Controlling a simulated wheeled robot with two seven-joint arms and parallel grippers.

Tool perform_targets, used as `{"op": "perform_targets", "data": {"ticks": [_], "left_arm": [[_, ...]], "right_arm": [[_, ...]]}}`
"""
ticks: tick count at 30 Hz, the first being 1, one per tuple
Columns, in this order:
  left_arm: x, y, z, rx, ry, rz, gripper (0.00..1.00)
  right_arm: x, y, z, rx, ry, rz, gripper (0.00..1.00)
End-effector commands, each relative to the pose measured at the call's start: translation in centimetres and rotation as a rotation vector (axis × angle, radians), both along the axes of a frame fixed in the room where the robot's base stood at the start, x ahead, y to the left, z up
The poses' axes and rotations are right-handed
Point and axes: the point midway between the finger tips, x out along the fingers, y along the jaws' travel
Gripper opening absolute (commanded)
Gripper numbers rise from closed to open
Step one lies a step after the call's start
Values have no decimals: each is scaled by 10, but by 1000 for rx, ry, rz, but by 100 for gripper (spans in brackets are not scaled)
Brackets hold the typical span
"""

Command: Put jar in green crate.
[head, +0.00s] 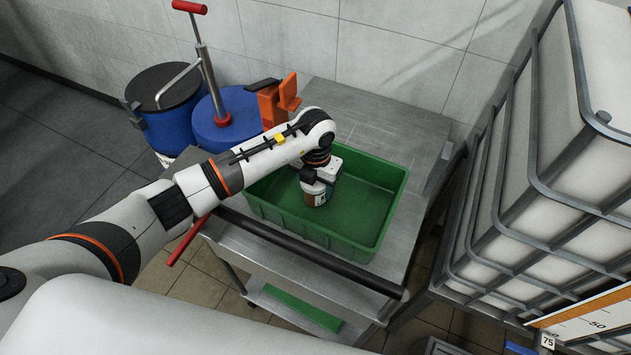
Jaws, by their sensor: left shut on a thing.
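The green crate (385,172) stands on a grey metal cart. My left arm reaches in from the left, and my left gripper (318,181) points down inside the crate's outline, toward its left-middle part. It is shut on the jar (316,196), which has a brownish body with a pale and teal label. The gripper hides the jar's upper part. I cannot tell whether the jar's base touches the crate floor. My right gripper is not in view.
The cart top (375,115) has free room behind the crate. A dark push bar (300,255) runs along its front. Blue drums (226,118) stand at the back left, an orange object (275,103) behind the crate. A caged white tank (560,170) stands close on the right.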

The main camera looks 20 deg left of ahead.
Motion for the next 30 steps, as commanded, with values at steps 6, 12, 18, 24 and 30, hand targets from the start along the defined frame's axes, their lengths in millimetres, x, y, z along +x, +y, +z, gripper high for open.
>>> {"op": "perform_targets", "data": {"ticks": [6, 12, 18, 24, 30], "left_arm": [[1, 0, 0, -1, -3, 0, 30], [0, 0, -2, 0, -1, 0, 75], [0, 0, -2, 0, -1, 0, 80], [1, 0, 3, -1, -3, 0, 80], [2, 1, 34, 0, -7, -1, 80]], "right_arm": [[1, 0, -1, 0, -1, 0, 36], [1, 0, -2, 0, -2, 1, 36], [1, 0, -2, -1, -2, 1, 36], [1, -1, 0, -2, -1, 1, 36], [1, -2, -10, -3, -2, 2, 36]]}}
